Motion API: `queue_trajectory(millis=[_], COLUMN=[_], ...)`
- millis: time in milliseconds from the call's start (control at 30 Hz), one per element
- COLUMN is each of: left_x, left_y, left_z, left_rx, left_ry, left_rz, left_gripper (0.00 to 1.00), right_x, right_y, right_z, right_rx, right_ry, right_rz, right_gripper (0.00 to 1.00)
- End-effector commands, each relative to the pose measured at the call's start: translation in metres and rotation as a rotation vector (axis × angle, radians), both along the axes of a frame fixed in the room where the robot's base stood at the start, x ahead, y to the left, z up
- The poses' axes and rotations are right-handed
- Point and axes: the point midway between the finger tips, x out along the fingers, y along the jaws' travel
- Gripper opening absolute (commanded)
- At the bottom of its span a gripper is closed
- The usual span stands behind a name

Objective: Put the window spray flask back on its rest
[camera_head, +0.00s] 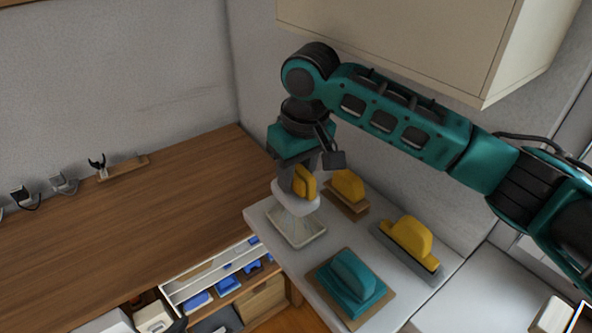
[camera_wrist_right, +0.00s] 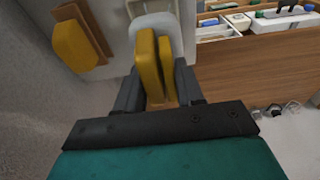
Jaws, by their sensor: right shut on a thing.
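My right gripper (camera_head: 297,180) points down over the left end of the pale side counter. It is shut on the yellow handle (camera_wrist_right: 147,62) of a pale-based thing (camera_head: 291,194). In the right wrist view the handle stands between the two dark fingers, with the whitish base (camera_wrist_right: 153,24) beyond it. I cannot tell from its shape whether this is the window spray flask. A pale shallow tray (camera_head: 312,241) lies just under it; whether they touch is unclear. No other thing in view is clearly a spray flask. My left gripper is not in view.
On the counter (camera_head: 262,219) stand a yellow-handled block (camera_head: 348,186), a yellow-handled grey tool (camera_head: 409,238) and a teal-handled tool (camera_head: 356,276) on a board. A cabinet (camera_head: 400,40) hangs above. The wooden desk (camera_head: 140,230) is mostly clear; a small wooden holder (camera_head: 125,167) sits at its back.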

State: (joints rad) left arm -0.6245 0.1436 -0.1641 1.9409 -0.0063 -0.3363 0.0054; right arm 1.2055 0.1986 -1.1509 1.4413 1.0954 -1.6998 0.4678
Motion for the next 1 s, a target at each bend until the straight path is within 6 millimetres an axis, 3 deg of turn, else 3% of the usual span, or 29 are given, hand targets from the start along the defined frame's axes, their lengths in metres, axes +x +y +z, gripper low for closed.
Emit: queue_trajectory(millis=[267, 733, 1000], left_x=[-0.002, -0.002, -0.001], left_y=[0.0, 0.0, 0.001], left_z=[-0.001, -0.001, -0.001], left_rx=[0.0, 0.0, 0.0], left_ry=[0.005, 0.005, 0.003], left_rz=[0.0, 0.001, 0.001], left_gripper=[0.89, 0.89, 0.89], right_x=[0.0, 0.0, 0.0], right_y=[0.0, 0.0, 0.0], right_z=[-0.001, -0.039, -0.044], right_rx=[-0.002, -0.002, -0.003], right_ry=[-0.003, -0.002, -0.005], right_rz=[0.0, -0.001, 0.0], right_gripper=[0.0, 0.0, 0.0])
